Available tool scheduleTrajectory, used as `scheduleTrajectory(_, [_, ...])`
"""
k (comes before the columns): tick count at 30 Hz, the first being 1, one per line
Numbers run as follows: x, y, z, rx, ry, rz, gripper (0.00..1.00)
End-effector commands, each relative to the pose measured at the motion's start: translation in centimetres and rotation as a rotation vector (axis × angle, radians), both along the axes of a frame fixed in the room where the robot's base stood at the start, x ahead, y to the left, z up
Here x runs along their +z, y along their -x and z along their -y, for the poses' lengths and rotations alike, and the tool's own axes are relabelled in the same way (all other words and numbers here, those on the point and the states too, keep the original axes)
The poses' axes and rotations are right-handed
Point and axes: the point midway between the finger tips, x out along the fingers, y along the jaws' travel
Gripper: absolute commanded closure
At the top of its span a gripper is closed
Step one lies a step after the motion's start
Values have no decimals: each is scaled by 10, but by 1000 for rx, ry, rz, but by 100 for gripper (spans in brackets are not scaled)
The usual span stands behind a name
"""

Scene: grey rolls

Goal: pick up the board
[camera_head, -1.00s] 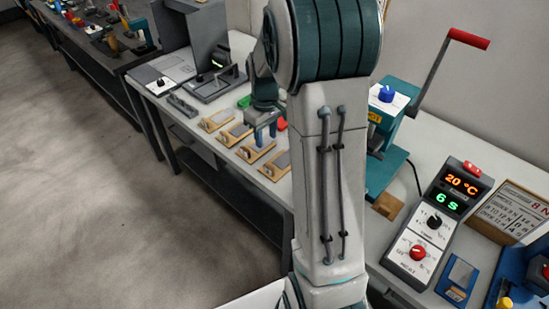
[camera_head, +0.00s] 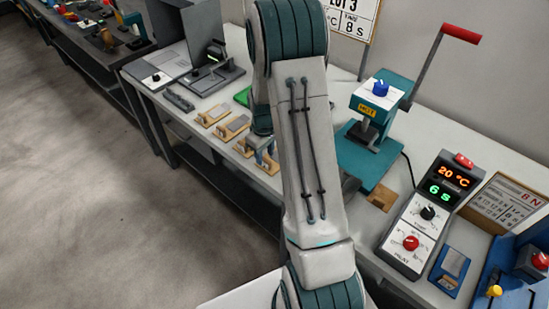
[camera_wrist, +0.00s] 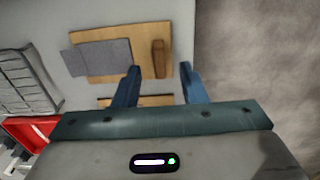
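Several light wooden boards (camera_head: 213,115) lie in a row on the bench, each with a grey sheet and a small wooden block handle. In the wrist view one board (camera_wrist: 118,37) lies flat, with its grey sheet (camera_wrist: 105,57) at the left and its upright block (camera_wrist: 159,58) at the right. My gripper (camera_wrist: 160,68) is open and empty, its two blue fingers on either side of the block's near end in the picture. Contact cannot be told. Part of another board (camera_wrist: 150,101) shows below, between the fingers. In the head view my gripper (camera_head: 263,153) is over the front boards, partly hiding them.
A teal press (camera_head: 375,125) with a red-handled lever stands right of my arm. A control box (camera_head: 425,215) reads 20 °C and 6 S. A grey device (camera_head: 215,80) stands behind the boards. A red object (camera_wrist: 35,130) is at the wrist view's left. Floor lies beyond the bench's front edge.

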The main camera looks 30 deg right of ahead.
Motion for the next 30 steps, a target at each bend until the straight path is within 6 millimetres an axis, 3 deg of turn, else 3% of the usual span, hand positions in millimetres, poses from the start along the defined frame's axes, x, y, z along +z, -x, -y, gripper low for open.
scheduleTrajectory(7, [-28,0,0,-1,-1,-3,62])
scheduleTrajectory(16, [-33,0,0,-1,0,1,62])
scheduleTrajectory(17, [-33,0,0,-1,0,0,65])
scheduleTrajectory(21, [-32,0,0,-1,0,0,100])
scheduleTrajectory(30, [-32,0,0,-1,0,1,100])
